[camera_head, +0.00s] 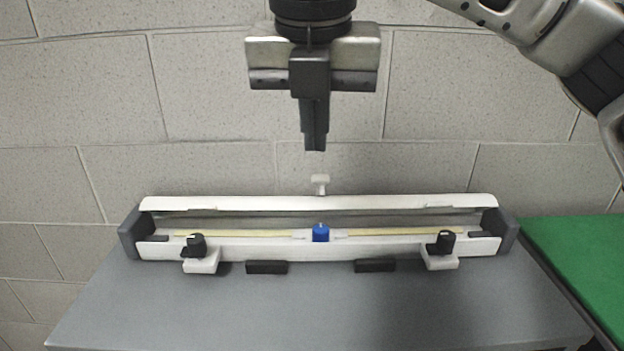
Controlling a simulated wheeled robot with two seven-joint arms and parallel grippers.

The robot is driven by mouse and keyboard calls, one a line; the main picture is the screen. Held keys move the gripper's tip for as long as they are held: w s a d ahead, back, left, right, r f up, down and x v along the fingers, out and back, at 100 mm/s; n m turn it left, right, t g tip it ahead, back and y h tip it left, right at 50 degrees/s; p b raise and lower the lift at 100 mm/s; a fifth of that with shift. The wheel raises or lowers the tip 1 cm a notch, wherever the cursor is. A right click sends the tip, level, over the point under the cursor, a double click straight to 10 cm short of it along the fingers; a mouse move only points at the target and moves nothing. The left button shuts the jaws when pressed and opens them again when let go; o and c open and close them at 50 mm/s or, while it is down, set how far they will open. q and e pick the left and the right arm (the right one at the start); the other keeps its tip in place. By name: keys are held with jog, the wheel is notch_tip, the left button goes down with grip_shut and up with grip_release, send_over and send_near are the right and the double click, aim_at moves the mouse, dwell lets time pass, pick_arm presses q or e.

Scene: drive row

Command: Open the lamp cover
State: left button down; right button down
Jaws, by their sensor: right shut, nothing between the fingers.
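The lamp is a long white housing with grey end caps, lying across the grey table. Its white lamp cover (320,203) is raised along the back edge, and a small white tab (320,184) stands up at its middle. The inside is exposed, with a blue part (320,233) at the centre and pale strips to both sides. My right gripper (315,148) points down above the tab with its fingers together, empty and apart from the cover. My left gripper is not in view.
Two black knobs (196,244) (445,241) sit on white brackets at the lamp's front. Two black blocks (267,267) (375,265) lie between them. The grey table (310,310) is clear in front. A green surface (580,262) is at the right, and a block wall stands behind.

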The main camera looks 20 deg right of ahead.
aim_at(318, 193)
jog(key=x, duration=0.3)
jog(key=w+x, duration=0.1)
jog(key=x, duration=0.3)
jog(key=w+d+p+x, duration=0.1)
jog(key=x, duration=0.2)
jog(key=shift+w+r, duration=0.1)
jog(key=shift+r, duration=0.05)
jog(key=shift+w+d, duration=0.2)
jog(key=shift+w, duration=0.35)
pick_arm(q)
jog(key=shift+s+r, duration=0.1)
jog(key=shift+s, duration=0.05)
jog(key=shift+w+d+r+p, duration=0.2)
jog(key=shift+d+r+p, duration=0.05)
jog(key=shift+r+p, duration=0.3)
pick_arm(e)
jog(key=shift+w+r, duration=0.1)
jog(key=shift+w, duration=0.1)
